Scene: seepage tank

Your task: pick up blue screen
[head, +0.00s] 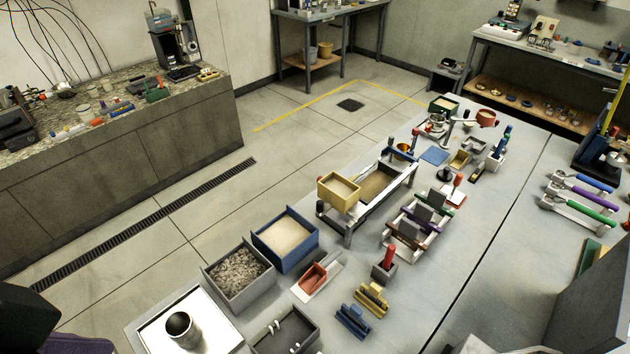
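Several blue things could be the blue screen; I cannot tell which. A blue-topped piece (402,153) stands at the far end of the long narrow tank (375,188). A flat blue square (434,156) lies on the table just right of it. A ribbed blue block (353,321) lies near the front, beside a similar yellow one (371,298). A blue-handled tool (597,183) lies at the right. A rack (412,233) right of the tank holds dark plates with green, purple and brown tops. Neither gripper shows.
A blue bin with sand (285,240), a grey bin with gravel (238,275) and a white tray with a metal cup (183,329) line the near left edge. A tan sand box (339,191) sits at the tank's near end. The table right of the rack is mostly clear.

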